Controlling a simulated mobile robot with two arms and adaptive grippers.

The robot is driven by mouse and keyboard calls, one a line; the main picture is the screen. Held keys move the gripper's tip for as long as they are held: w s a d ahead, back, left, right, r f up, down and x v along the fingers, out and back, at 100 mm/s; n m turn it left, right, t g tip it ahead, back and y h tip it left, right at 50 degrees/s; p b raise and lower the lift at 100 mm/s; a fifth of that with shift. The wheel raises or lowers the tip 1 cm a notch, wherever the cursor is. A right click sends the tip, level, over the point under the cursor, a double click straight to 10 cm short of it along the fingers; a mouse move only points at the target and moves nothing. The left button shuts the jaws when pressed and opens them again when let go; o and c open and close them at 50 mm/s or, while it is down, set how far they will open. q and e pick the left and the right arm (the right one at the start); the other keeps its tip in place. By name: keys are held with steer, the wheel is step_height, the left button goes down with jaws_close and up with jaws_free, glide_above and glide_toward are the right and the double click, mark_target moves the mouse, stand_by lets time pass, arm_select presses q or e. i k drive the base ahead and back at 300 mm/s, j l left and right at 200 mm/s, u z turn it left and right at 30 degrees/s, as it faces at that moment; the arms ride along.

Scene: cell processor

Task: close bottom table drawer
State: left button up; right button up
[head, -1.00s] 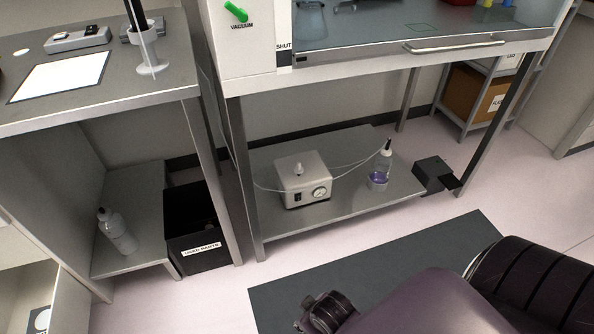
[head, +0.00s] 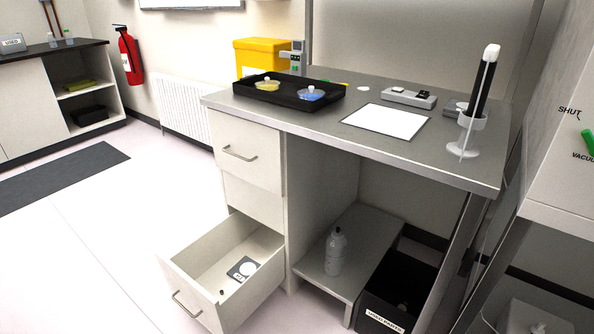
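The bottom table drawer (head: 183,270) is pulled far out from the drawer unit under the left end of the table (head: 310,122). Its front faces the lower left and carries a bar handle (head: 186,303). Inside lie a dark square item with a pale round part (head: 243,268) and a small dark piece. The upper drawer (head: 247,153) is shut and has its own handle (head: 240,153). Neither of my grippers shows in the head view now.
Open floor (head: 110,235) lies left of the drawer. A black bin (head: 400,275) and a low shelf with a white bottle (head: 336,252) stand right of it. On the table are a black tray (head: 290,97), a white sheet (head: 385,121) and a pipette stand (head: 468,140).

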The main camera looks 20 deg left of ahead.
mark_target(197, 278)
steer(key=j+u, duration=0.1)
steer(key=u, duration=0.65)
steer(key=j+u, duration=0.1)
steer(key=u, duration=0.3)
steer(key=i+u, duration=0.1)
steer(key=u, duration=0.3)
